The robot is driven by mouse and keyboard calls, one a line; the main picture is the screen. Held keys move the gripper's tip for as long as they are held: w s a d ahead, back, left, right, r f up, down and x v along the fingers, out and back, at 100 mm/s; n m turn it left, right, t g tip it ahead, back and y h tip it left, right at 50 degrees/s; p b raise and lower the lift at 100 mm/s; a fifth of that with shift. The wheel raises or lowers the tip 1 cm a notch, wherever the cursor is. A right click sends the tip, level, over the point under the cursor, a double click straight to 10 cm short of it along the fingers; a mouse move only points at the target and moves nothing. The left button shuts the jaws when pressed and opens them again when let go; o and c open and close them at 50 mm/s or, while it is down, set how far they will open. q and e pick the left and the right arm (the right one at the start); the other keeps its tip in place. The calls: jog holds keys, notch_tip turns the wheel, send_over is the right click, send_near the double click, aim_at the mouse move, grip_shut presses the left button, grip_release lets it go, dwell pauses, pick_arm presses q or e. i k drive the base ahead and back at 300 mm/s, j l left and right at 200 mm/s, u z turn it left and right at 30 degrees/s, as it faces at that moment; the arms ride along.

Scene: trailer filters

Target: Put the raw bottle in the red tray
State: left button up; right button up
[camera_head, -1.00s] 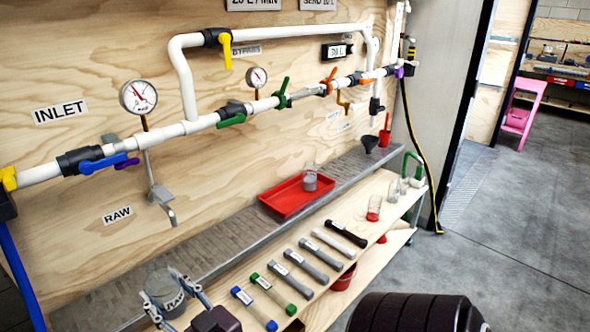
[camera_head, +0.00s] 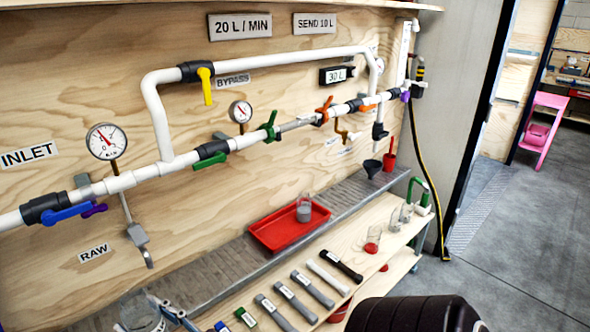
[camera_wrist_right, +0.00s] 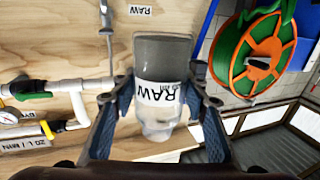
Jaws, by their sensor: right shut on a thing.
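The raw bottle (camera_wrist_right: 162,90) is clear, with grey contents and a white RAW label. My right gripper (camera_wrist_right: 163,100) is shut on it, one blue finger on each side. In the head view the bottle (camera_head: 139,313) and the right gripper (camera_head: 168,312) show at the bottom left, over the near end of the bench and partly cut off by the frame edge. The red tray (camera_head: 270,243) lies on the grey bench, farther right and apart from the gripper. A clear container with grey contents (camera_head: 304,213) stands at its right end. My left gripper is not in view.
White pipes with valves (camera_head: 160,125) and gauges (camera_head: 106,141) run along the wall above the bench. A row of labelled tubes (camera_head: 293,297) lies on the wooden shelf in front. Glass jars (camera_head: 373,240) stand to its right. The bench between bottle and tray looks clear.

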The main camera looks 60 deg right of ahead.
aim_at(278, 234)
jog(key=k+l+u, duration=0.1)
jog(key=l, duration=0.8)
jog(key=k+l+u, duration=0.15)
jog(key=l, duration=0.3)
jog(key=k+l, duration=0.15)
jog(key=l, duration=0.3)
jog(key=k+l+u, duration=0.15)
jog(key=l, duration=0.3)
jog(key=k+l+u, duration=0.1)
jog(key=l, duration=0.3)
